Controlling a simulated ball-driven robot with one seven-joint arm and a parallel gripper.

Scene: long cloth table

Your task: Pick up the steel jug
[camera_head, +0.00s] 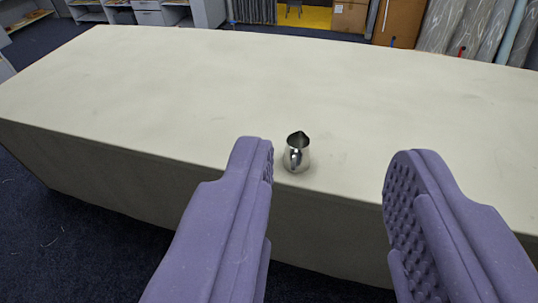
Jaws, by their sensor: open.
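The steel jug (297,153) is small and shiny. It stands upright near the front edge of the long cloth-covered table (200,90). Its spout shows at the top and its handle seems to face me. My gripper (325,165) has two purple padded fingers spread wide apart, with nothing between them touching either one. In the picture the jug shows between the fingertips, closer to the left finger. The jug looks farther off than the fingertips.
The table top around the jug is bare. The cloth hangs down the front side to the dark blue carpet (70,240). Shelves with drawers (150,12), a cardboard box (349,16) and tall rolls (470,28) stand behind the table.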

